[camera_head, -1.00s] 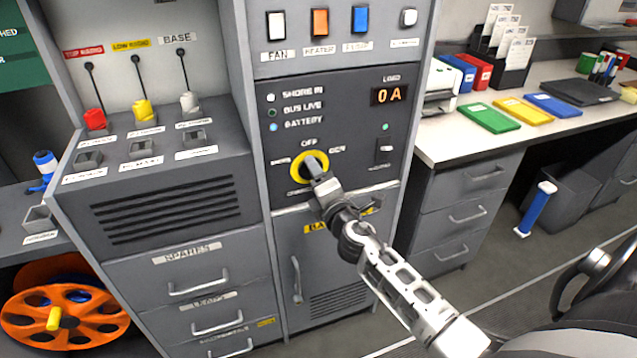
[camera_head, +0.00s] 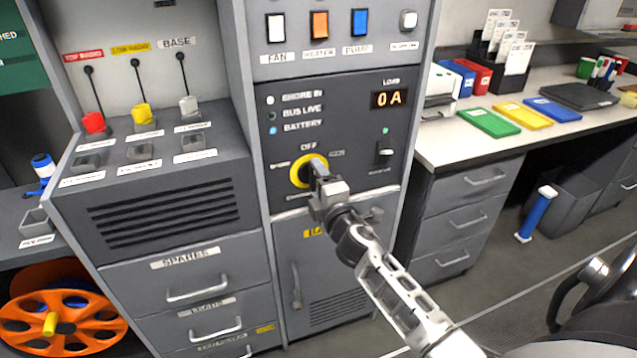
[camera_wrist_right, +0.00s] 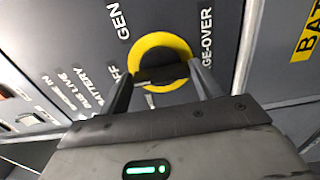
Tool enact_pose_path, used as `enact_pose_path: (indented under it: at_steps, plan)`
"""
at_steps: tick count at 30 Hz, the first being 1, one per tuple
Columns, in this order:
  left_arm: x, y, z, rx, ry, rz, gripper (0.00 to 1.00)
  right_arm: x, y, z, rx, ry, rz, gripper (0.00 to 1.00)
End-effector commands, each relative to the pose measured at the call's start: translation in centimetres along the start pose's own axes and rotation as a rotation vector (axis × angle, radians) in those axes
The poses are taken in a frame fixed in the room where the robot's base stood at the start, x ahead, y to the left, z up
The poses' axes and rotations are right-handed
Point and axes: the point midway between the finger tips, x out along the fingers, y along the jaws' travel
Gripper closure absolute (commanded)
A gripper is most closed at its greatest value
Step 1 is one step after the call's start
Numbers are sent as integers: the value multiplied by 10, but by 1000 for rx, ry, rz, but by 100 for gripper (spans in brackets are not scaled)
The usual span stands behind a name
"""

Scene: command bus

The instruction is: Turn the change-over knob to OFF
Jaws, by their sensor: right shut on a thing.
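The change-over knob is on the dark panel, with a yellow ring (camera_head: 297,174) around its dark handle. OFF is printed above it, and another label, dim here, is to its right. My right gripper (camera_head: 319,176) is at the knob, with its fingers shut on the handle and covering much of it. In the right wrist view the dark knob handle (camera_wrist_right: 162,74) sits between the two fingertips, in front of the yellow ring (camera_wrist_right: 158,45). There OFF is at the ring's left and GEN above left. I cannot tell exactly which label the handle points to. My left gripper is out of view.
Above the knob are indicator lamps (camera_head: 272,115) and a load display (camera_head: 391,98) reading 0 A. A small switch (camera_head: 385,148) is to its right. A lower cabinet door has a handle (camera_head: 296,285). A desk (camera_head: 450,148) stands at the right.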

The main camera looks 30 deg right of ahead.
Motion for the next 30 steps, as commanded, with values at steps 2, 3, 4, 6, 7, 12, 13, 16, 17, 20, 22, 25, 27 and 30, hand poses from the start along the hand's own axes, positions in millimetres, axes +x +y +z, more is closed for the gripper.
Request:
enact_pose_path:
  at_steps: [2, 3, 4, 6, 7, 12, 13, 16, 17, 20, 22, 25, 27, 30]
  plan:
    - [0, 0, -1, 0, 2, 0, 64, 0, -1, 0, -1, 0, -2, 57]
    - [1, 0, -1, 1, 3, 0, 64, 0, -1, 0, -1, 0, -2, 57]
    - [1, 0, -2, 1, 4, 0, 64, 0, -1, 0, -1, 0, -2, 29]
    - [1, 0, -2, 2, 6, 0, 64, 0, -1, 0, -1, 0, -2, 13]
    - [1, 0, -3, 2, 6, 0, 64, 0, -1, 0, -1, 0, -2, 13]
    - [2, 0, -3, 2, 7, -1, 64, 0, -1, 0, -2, 0, -1, 13]
    - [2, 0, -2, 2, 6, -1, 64, 0, 0, 0, -2, 0, -1, 13]
    - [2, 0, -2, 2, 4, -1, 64, -3, -1, 0, -2, 0, -1, 13]
    - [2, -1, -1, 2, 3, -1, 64, -5, -1, 0, -2, 0, -1, 13]
    - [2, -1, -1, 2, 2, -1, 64, -17, -1, 0, -2, 0, -2, 13]
    - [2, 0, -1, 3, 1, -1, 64, -31, -2, 0, -2, 0, -4, 13]
    - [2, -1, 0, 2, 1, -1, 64, -55, -2, 0, -2, 0, -5, 13]
    - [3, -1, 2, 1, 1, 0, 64, -73, -3, 0, 0, -1, -6, 13]
    - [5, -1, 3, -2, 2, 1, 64, -97, -3, 0, 0, -1, -5, 13]
